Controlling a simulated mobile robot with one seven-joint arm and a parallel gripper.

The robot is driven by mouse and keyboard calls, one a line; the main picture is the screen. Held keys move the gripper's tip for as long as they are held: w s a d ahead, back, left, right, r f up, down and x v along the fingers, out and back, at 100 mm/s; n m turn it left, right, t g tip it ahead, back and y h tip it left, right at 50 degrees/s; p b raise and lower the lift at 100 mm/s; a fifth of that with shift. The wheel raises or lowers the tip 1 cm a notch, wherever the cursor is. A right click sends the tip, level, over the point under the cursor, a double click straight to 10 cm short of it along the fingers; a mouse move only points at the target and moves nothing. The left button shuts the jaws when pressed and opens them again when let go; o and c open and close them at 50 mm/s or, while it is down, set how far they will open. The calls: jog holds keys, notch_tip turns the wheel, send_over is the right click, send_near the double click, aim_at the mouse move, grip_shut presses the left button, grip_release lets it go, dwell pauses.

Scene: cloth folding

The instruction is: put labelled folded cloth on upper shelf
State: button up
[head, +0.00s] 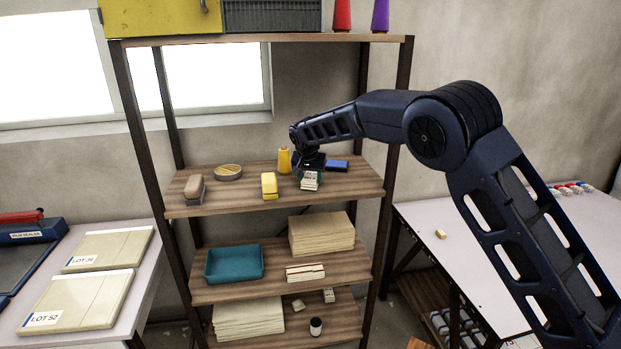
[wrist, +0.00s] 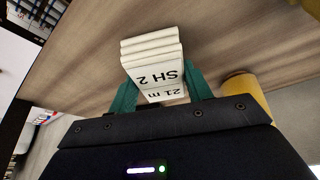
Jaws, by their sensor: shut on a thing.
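A white folded cloth (head: 311,181) with a printed label is between the fingers of my gripper (head: 311,172) over the right part of the upper shelf (head: 235,201). In the wrist view, the folded cloth (wrist: 152,55) shows stacked layers, and its label reads "SH 2" and "21 m", upside down. The teal fingers of my gripper (wrist: 160,88) are shut on its two sides. The wood surface lies close behind the cloth. I cannot tell whether the cloth touches it.
A yellow bottle (head: 284,160) stands just left of my gripper; a blue block (head: 337,165) lies to its right. A yellow item (head: 269,185), a brush (head: 195,188) and a round dish (head: 228,172) share the shelf. The shelf's front right is bare.

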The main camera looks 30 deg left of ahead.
jog(key=shift+f, duration=0.1)
jog(key=o, duration=1)
jog(key=shift+c, duration=0.2)
jog(key=v, duration=1.2)
